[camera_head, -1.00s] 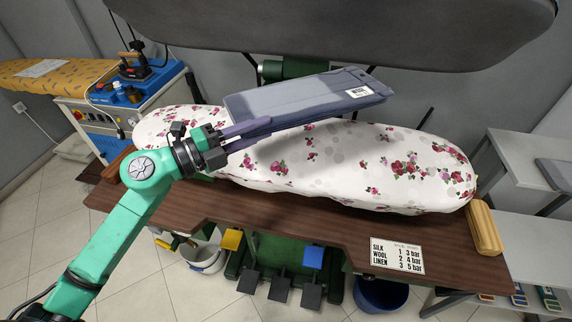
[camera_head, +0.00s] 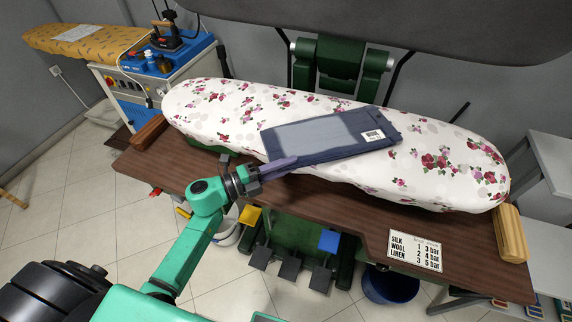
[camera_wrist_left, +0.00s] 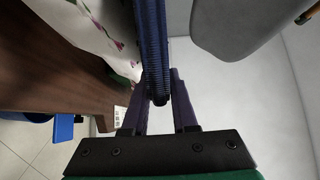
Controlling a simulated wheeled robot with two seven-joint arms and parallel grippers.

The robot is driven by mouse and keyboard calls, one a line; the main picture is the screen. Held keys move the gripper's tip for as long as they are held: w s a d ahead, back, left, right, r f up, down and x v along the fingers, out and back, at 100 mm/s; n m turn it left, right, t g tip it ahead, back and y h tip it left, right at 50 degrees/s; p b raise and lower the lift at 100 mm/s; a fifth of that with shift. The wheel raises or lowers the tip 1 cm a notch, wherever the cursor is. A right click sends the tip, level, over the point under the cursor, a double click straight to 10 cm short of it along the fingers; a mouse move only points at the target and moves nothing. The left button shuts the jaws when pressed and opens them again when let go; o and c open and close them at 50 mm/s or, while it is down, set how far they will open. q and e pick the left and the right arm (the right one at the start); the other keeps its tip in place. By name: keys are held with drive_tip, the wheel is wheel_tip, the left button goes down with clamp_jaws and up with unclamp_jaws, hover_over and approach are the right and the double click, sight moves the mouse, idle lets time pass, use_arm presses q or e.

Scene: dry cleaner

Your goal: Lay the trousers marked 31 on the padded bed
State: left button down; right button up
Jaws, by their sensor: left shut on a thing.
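The folded dark blue trousers (camera_head: 300,134) with a white tag (camera_head: 374,136) are over the middle of the padded bed (camera_head: 215,108), which has a white cover with red flowers. The tag's number is too small to read. My left gripper (camera_head: 292,162) is shut on the near left edge of the trousers. In the left wrist view the trousers (camera_wrist_left: 154,45) show edge-on between the fingers (camera_wrist_left: 158,98), beside the padded bed (camera_wrist_left: 85,28). Whether their underside touches the cover I cannot tell. My right gripper is not in view.
A raised grey press head (camera_head: 400,30) hangs behind the bed. A brown wooden table (camera_head: 330,205) runs along the front, with a pressure sign (camera_head: 415,252) and a wooden handle block (camera_head: 510,234). Pedals (camera_head: 290,268) and a blue bucket (camera_head: 390,286) are below.

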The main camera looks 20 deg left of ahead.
use_arm(q)
drive_tip(key=c, duration=0.7)
unclamp_jaws()
drive_tip(key=shift+a, duration=0.1)
drive_tip(key=shift+r, duration=0.2)
drive_tip(key=b+v, duration=0.3)
drive_tip(key=v, duration=0.8)
drive_tip(key=shift+f, duration=0.3)
drive_tip(key=shift+s+a+r, duration=0.1)
drive_tip(key=shift+s+a, duration=0.2)
drive_tip(key=shift+s, duration=0.05)
drive_tip(key=c, duration=0.4)
drive_tip(key=shift+r, duration=0.1)
clamp_jaws()
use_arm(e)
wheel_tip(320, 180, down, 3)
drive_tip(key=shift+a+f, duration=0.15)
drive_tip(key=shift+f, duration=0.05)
